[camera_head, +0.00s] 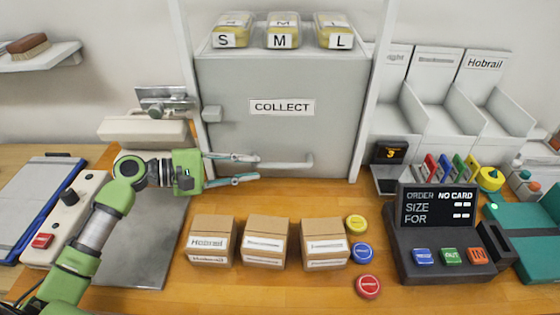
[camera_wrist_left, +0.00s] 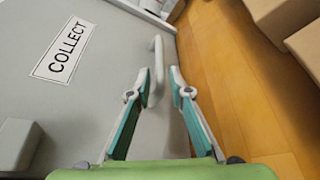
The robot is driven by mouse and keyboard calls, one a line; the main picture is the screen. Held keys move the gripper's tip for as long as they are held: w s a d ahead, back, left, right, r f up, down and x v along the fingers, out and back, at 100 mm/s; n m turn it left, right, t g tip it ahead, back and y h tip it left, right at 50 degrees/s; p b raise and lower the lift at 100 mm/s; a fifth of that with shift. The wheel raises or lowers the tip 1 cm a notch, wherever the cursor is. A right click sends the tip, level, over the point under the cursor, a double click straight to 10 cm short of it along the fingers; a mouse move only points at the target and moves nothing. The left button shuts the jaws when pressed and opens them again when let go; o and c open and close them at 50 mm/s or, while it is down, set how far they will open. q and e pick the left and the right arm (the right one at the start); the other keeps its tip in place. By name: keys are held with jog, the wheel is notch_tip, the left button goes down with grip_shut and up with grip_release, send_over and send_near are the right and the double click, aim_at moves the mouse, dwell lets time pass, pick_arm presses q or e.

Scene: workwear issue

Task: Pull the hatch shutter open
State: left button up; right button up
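The hatch shutter (camera_head: 282,132) is a grey panel labelled COLLECT, standing closed between two white posts. Its pale handle bar (camera_head: 297,163) runs horizontally near the lower edge. My left gripper (camera_head: 258,168) reaches in from the left, low in front of the shutter. Its fingers are open, one above and one below the bar's left part. In the left wrist view the handle (camera_wrist_left: 158,62) lies ahead, between the open fingertips (camera_wrist_left: 160,80); I cannot tell whether either finger touches it. The shutter (camera_wrist_left: 95,95) fills the left of that view. My right gripper is not in view.
Three cardboard boxes (camera_head: 265,243) stand on the wooden counter (camera_head: 190,290) in front of the shutter. Coloured discs (camera_head: 368,286) and an order terminal (camera_head: 440,265) are to their right. Yellow S, M, L items (camera_head: 283,31) sit above the shutter. A grey block (camera_head: 212,114) is on its left edge.

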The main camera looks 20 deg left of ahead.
aim_at(271, 166)
pick_arm(q)
jog(key=p+x, duration=0.1)
jog(key=x, duration=0.6)
jog(key=shift+w+d+f, duration=0.1)
jog(key=shift+w+d, duration=0.05)
jog(key=shift+w, duration=0.15)
jog(key=shift+w+d+f+p, duration=0.2)
jog(key=shift+w+d+p, duration=0.1)
jog(key=shift+d, duration=0.05)
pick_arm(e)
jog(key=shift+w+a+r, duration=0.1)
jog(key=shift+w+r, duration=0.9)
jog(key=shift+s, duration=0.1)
pick_arm(q)
grip_shut()
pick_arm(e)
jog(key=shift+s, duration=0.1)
